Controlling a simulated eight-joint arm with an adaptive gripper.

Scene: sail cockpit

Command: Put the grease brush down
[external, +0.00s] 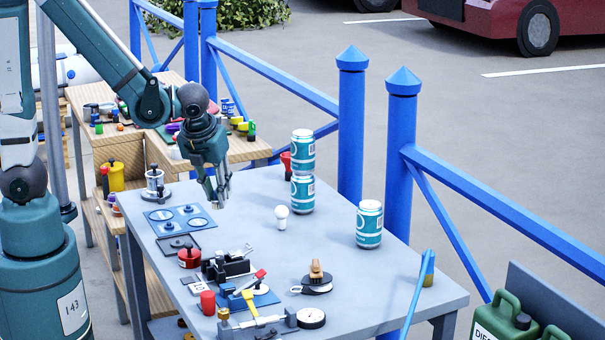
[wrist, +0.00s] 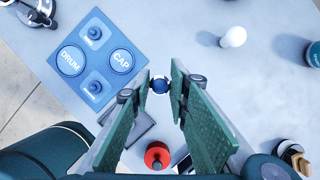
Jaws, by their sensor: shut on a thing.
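My gripper (external: 220,196) hangs over the left back part of the grey table (external: 335,215), pointing down. In the wrist view, my gripper (wrist: 164,84) has its two green-padded fingers close together on a small, dark blue, round-ended thing (wrist: 159,86). I see it nearly end-on and most of it is hidden; it may be the grease brush, but its bristles do not show clearly. A blue mat (external: 158,226) with round places lies left of my gripper. In the wrist view, two of the mat's places (wrist: 88,42) read DRUM and CAP.
A white bulb (external: 282,217), two stacked teal cans (external: 302,172) and another can (external: 369,224) stand to the right. A red-topped pot (external: 189,257), clamps and tools crowd the front. A wooden-handled item (external: 316,274) sits front centre. Bare table lies around the bulb.

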